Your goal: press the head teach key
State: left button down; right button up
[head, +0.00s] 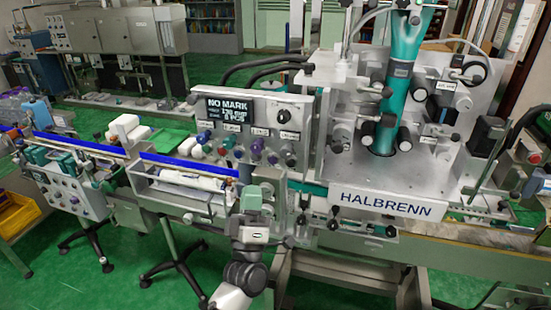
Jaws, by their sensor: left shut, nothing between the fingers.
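A control panel (278,112) with several coloured knobs and buttons stands in the middle of the machine. Its small dark display (226,110) reads "NO MARK" on top, with smaller lines below. Small label plates sit among the buttons, too small to read, so I cannot tell which one is the head teach key. My left gripper (258,190) points up in front of the lower part of this panel, just right of a tray. It is shut and empty; its fingertips are small, and I cannot tell whether they touch anything. My right gripper is out of view.
The tray (180,203) with a white roll (190,179) lies left of my gripper. A silver machine head marked HALBRENN (386,204) with a teal sleeve (384,132) stands to the right. A second knob panel (68,195) is at far left. Green floor shows below.

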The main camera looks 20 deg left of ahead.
aim_at(273, 160)
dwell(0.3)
pick_arm(q)
jog(key=w+b, duration=0.4)
jog(key=w, duration=0.5)
jog(key=shift+d, duration=0.2)
jog(key=shift+s, duration=0.1)
dwell(1.8)
jog(key=shift+w+b, duration=0.45)
jog(key=shift+b, duration=0.1)
jog(key=shift+w+b, duration=0.35)
jog(key=shift+w, duration=0.05)
dwell(0.3)
jog(key=shift+s, duration=0.1)
jog(key=shift+s+p, duration=0.45)
jog(key=shift+s, duration=0.35)
